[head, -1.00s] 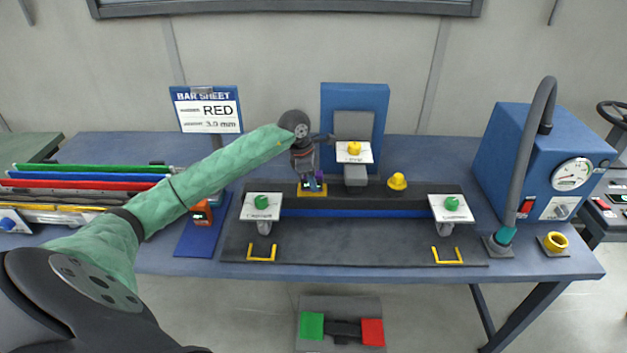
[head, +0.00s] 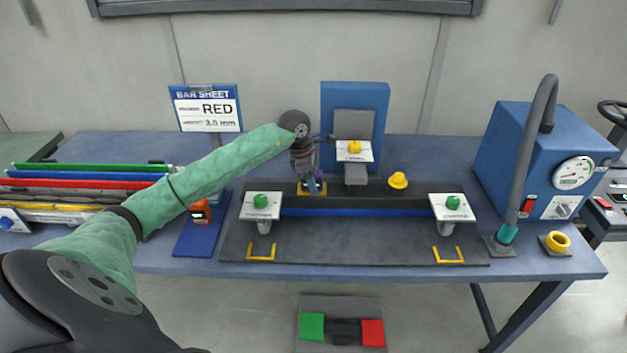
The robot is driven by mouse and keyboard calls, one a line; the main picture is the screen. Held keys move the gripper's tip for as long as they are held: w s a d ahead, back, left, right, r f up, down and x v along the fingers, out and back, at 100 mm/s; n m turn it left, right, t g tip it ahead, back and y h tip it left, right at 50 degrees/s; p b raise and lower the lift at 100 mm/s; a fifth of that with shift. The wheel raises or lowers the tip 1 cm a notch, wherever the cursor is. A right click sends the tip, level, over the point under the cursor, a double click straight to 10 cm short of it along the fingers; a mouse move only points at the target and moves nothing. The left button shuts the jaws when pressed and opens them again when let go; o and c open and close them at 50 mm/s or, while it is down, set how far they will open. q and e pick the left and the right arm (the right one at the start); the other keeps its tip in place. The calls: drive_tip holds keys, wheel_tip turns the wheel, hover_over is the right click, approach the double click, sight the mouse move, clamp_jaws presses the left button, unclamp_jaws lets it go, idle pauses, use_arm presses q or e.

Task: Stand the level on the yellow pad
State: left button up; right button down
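The yellow pad (head: 304,193) is a small square on the dark rear strip of the bench fixture, left of the upright blue block. My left gripper (head: 311,187) points down right over it and hides much of it. A small purple and blue piece (head: 319,177) shows at the fingers; it is too small and covered to tell whether it is the level or part of the gripper. I cannot tell whether the fingers are open or shut. My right gripper is not in view.
White plates with green knobs (head: 260,205) (head: 452,206) flank the blue bar. A plate with a yellow knob (head: 354,150) stands behind. An orange device (head: 201,212) sits on a blue mat (head: 207,240). A blue machine (head: 530,155) with a hose is at right.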

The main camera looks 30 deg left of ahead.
use_arm(q)
drive_tip(key=b+v, duration=0.2)
drive_tip(key=v, duration=0.5)
drive_tip(key=shift+f+b, duration=0.1)
drive_tip(key=shift+b, duration=0.25)
drive_tip(key=shift+a+r, duration=0.1)
drive_tip(key=shift+r, duration=0.35)
